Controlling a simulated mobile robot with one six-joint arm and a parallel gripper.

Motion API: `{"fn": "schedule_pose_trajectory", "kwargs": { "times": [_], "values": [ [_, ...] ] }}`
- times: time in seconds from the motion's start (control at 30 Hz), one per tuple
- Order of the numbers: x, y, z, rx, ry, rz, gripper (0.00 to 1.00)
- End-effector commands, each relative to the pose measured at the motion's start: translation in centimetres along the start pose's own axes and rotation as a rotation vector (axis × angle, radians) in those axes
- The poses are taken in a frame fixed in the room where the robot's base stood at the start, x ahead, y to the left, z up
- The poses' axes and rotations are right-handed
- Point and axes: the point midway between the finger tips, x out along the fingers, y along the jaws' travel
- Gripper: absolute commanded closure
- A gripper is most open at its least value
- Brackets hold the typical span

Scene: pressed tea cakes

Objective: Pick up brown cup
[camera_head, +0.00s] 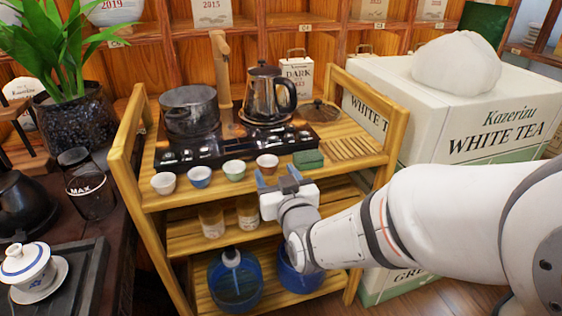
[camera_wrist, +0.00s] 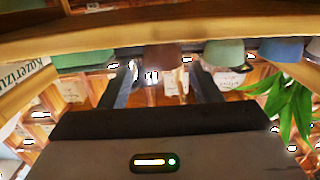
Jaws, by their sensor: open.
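The brown cup (camera_head: 267,164) stands at the front edge of the cart's top shelf, the rightmost in a row of small cups. My gripper (camera_head: 277,179) is open and empty, just in front of and slightly below the shelf edge, close to the brown cup. In the wrist view, the brown cup (camera_wrist: 164,57) shows beyond and between the two fingers (camera_wrist: 162,78), partly cut off by the shelf edge. I see no contact between fingers and cup.
Beside the brown cup are a green cup (camera_head: 234,170), a blue cup (camera_head: 199,177) and a white cup (camera_head: 164,183). A green box (camera_head: 308,159) sits close on its right. The wooden cart (camera_head: 152,198) has raised side frames.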

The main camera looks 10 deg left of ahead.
Motion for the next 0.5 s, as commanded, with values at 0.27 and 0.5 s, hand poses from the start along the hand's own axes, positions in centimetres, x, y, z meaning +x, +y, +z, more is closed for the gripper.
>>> {"fn": "schedule_pose_trajectory", "kwargs": {
  "times": [0.27,0.5],
  "values": [
    [1.7,0.0,0.0,0.0,0.0,0.001,0.43],
    [5.2,-0.2,-0.1,-0.001,-0.001,0.002,0.43]
  ]
}}
